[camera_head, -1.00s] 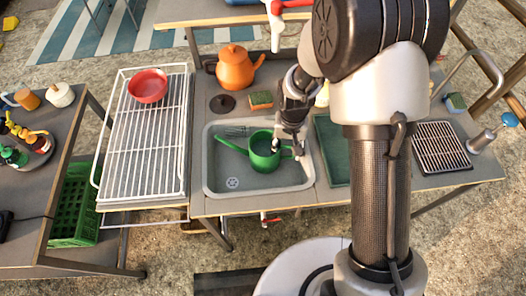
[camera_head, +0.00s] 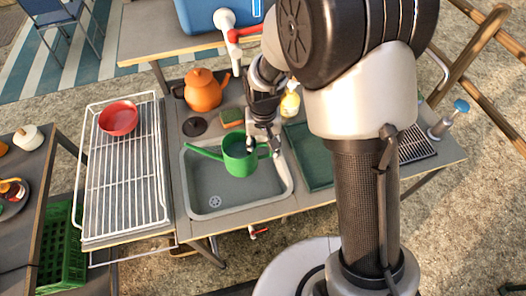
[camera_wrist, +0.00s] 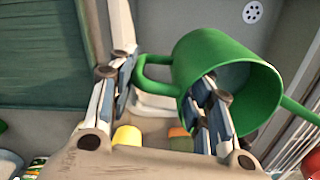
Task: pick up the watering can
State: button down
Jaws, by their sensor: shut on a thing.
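The green watering can (camera_head: 238,158) is upright over the back part of the grey sink basin (camera_head: 205,205), its long spout to the left. It appears raised off the basin floor. My gripper (camera_head: 264,151) is at the can's right side. In the wrist view, my gripper (camera_wrist: 165,95) has one finger inside the open mouth of the can (camera_wrist: 228,65) and the other outside, with the looped handle between them. It is shut on the can's handle side; the exact contact is partly hidden.
A white wire rack (camera_head: 125,175) with a red bowl (camera_head: 119,118) stands left of the sink. An orange teapot (camera_head: 203,90), a dark round lid (camera_head: 194,126) and a sponge (camera_head: 231,117) sit behind it. A green tray (camera_head: 310,155) lies to the right.

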notch_tip(320, 180, up, 3)
jog(key=shift+w+r+p, duration=0.1)
jog(key=shift+r+p, duration=0.1)
jog(key=shift+p, duration=0.2)
jog(key=s+d+b, duration=0.3)
jog(key=s+d, duration=0.1)
jog(key=s, duration=1.1)
jog(key=shift+f, duration=0.4)
